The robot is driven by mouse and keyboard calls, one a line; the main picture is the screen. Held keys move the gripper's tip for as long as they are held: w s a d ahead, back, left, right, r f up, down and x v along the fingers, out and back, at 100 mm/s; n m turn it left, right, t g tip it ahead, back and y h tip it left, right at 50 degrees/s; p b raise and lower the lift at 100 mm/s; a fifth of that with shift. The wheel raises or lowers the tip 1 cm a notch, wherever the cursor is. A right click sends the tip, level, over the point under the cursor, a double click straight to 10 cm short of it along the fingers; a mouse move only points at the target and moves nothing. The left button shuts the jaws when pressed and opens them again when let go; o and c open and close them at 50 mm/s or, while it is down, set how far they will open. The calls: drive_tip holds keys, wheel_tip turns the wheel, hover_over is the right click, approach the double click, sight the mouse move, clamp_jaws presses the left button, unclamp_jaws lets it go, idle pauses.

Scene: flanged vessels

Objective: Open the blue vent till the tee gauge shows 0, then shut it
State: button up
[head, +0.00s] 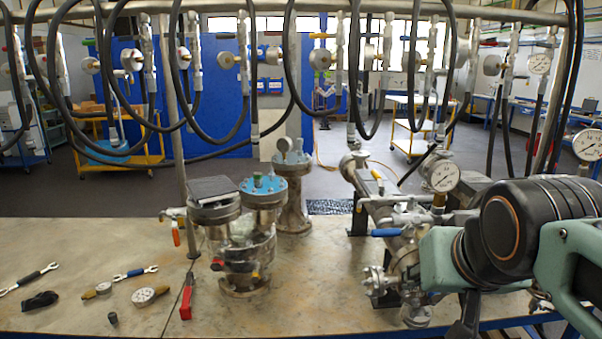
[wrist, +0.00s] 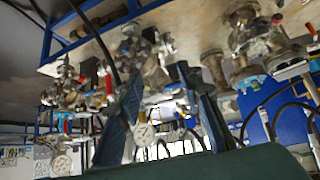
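A blue lever handle (head: 386,232), which looks like the vent, sits on the pipework right of centre on the bench. A round white gauge (head: 440,176) stands above it on a brass fitting, likely the tee gauge; its reading is too small to tell. My arm comes in from the right, and in the head view it hides most of my gripper. In the wrist view, turned over, my gripper (wrist: 160,76) shows two dark fingers spread apart with nothing clearly held. Valves and pipework show beyond and between the fingers. I cannot tell whether it touches them.
Wrenches (head: 135,273), a loose gauge (head: 145,296) and a red-handled tool (head: 186,298) lie on the bench (head: 75,240). Black hoses hang overhead from a rail.

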drive_tip(key=s+a+f+n+g+y+p, duration=0.1)
drive_tip(key=s+a+f+g, duration=0.1)
drive_tip(key=s+a+f, duration=0.4)
drive_tip(key=shift+s+a+n+g, duration=0.35)
drive_tip(key=shift+s+a, duration=0.25)
drive_tip(key=shift+s, duration=0.45)
drive_tip(key=shift+r, duration=0.1)
idle(1.1)
